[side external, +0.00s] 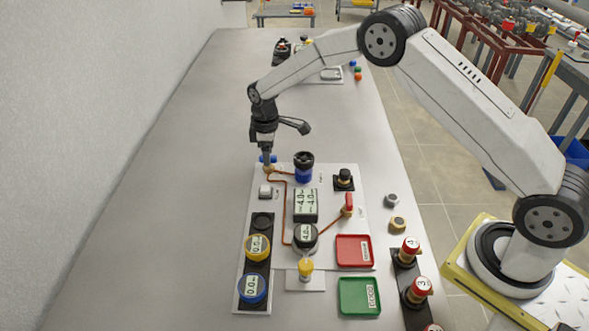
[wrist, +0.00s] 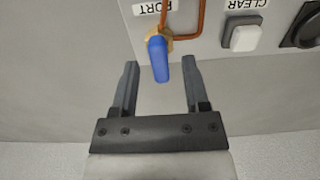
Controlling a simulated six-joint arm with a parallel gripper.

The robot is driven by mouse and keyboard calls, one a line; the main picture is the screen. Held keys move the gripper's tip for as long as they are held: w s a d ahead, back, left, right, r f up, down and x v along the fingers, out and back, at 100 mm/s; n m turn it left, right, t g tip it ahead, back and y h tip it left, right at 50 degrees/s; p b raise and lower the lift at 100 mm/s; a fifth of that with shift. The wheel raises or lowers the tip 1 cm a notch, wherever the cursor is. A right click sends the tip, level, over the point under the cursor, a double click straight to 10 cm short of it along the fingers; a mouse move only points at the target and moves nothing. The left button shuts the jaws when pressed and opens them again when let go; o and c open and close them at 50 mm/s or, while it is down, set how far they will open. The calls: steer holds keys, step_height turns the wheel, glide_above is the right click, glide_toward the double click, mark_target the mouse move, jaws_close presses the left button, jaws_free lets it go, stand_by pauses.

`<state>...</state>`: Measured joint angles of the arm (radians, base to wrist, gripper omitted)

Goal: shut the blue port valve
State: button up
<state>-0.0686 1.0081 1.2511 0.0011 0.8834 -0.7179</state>
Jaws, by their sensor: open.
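The blue port valve handle (wrist: 158,60) sits on a brass body under the PORT label in the wrist view, with a copper pipe running from it. In the side external view the blue handle (side external: 262,159) shows at the far left corner of the panel, partly hidden by my gripper (side external: 266,166). In the wrist view my gripper (wrist: 160,85) is open, and the handle's free end points down between its two fingers. A gap shows on each side of the handle. I cannot tell whether the fingers are at the handle's depth.
A white CLEAR button (wrist: 243,37) is right of the valve in the wrist view. The panel (side external: 340,190) also carries a blue-and-black knob (side external: 303,166), a gauge display (side external: 305,204) and a red lever (side external: 348,206). Red (side external: 354,250) and green (side external: 360,296) trays lie nearer. Bare table lies left.

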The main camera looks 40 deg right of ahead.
steer(key=shift+f, duration=0.25)
jaws_close()
